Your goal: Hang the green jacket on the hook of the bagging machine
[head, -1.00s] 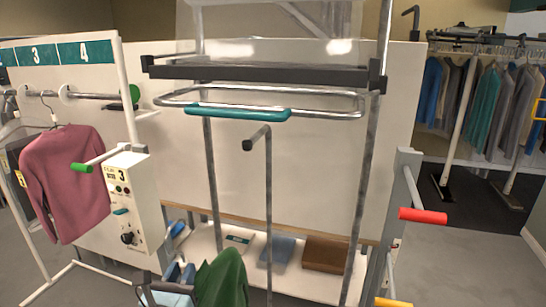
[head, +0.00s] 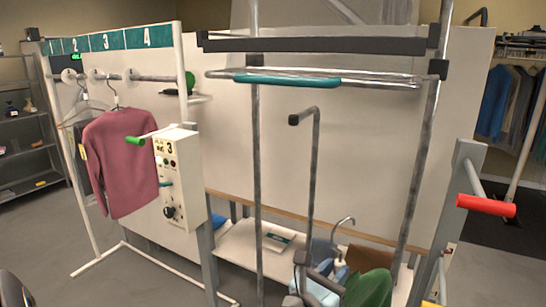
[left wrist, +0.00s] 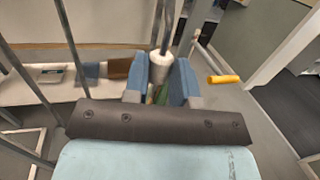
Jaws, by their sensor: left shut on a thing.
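The green jacket (head: 370,289) shows only in part at the bottom of the head view. A hanger with a curved metal hook (head: 343,222) rises beside it. My left gripper (head: 327,272) is shut on the hanger's neck; in the left wrist view its blue fingers (left wrist: 158,80) close around a white neck piece (left wrist: 160,62), with some green below. The bagging machine's grey hook post (head: 314,175) stands upright, its bent top ending in a dark tip (head: 294,119). The hanger hook is below and right of that tip, apart from it. My right gripper is not in view.
The machine's frame has a dark crossbar (head: 320,46) and a teal-gripped bar (head: 288,80) above the hook post. A red handle (head: 487,205) sticks out at right. A pink garment (head: 121,160) hangs at left near a control box (head: 178,180). Open floor lies at left.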

